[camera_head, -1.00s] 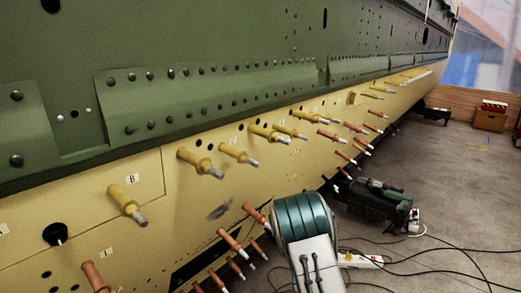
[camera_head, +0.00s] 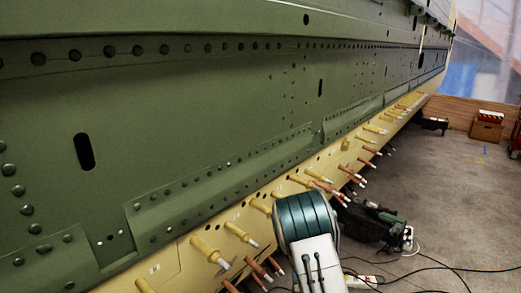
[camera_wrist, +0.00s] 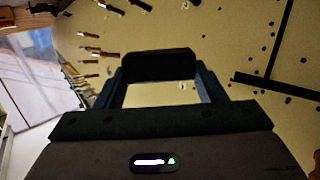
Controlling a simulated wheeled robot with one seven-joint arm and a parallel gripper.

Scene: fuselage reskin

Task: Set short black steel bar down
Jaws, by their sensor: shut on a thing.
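In the wrist view my gripper (camera_wrist: 160,82) has its two blue-grey fingers on either side of a short, dark block. This block, the short black steel bar (camera_wrist: 158,65), spans between the fingertips, and the gripper is shut on it. Behind it is the cream fuselage panel, and I cannot tell the gap between bar and panel. In the head view my teal and white arm shows at the lower middle. The gripper and bar are hidden there.
Green fuselage skin (camera_head: 200,110) fills the left of the head view. Several yellow pegs (camera_head: 240,232) and red-brown pegs stick out from the cream band below. A dark machine (camera_head: 372,222), a white power strip (camera_head: 362,281) and cables lie on the right-hand floor.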

